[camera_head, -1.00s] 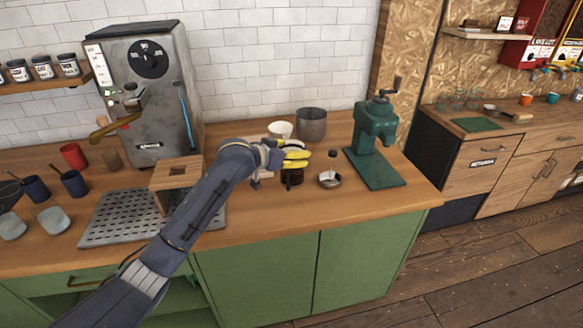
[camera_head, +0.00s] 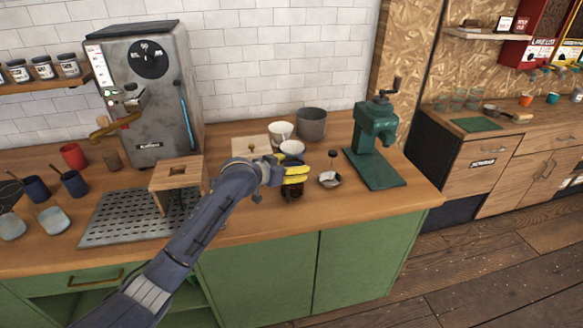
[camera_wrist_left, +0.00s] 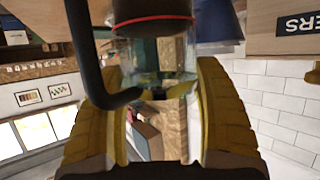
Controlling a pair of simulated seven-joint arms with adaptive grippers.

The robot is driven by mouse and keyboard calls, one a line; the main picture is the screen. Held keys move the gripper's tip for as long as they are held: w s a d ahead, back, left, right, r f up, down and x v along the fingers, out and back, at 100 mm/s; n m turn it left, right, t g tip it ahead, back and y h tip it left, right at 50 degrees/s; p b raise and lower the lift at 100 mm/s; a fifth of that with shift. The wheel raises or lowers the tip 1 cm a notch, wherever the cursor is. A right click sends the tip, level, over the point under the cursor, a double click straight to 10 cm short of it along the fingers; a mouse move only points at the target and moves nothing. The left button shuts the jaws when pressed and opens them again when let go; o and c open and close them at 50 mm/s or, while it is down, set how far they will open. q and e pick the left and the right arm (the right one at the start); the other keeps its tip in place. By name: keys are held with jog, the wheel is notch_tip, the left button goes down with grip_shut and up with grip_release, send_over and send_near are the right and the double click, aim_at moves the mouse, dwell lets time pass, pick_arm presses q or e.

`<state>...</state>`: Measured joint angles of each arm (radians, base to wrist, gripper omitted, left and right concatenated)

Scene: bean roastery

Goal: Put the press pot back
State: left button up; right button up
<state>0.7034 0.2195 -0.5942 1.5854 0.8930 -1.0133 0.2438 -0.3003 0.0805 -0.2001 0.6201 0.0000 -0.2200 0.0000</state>
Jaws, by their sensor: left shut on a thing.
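The press pot (camera_head: 291,189) shows as a small dark vessel under my left gripper's yellow fingers, at the right part of the wooden counter. In the left wrist view, the pot (camera_wrist_left: 150,28) has a dark, red-edged band, clear glass and a black side handle (camera_wrist_left: 86,55). My left gripper (camera_head: 292,172) is shut on it, with a yellow finger on each side of the glass. The fingers hide much of the pot in the head view, and I cannot tell whether its base touches the counter. My right gripper is not in view.
Behind are white bowls (camera_head: 280,131), a grey metal pot (camera_head: 312,124) and a wooden box (camera_head: 246,147). A wooden stand (camera_head: 177,173) is left. The counter's front right is clear.

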pick_arm(q)
jog(key=o, duration=1.6)
jog(key=shift+f, duration=0.15)
jog(key=shift+s+a+r, duration=0.15)
jog(key=shift+r, duration=0.1)
jog(key=v, duration=1.1)
jog(key=shift+s+a+r, duration=0.1)
jog(key=shift+s+a, duration=0.1)
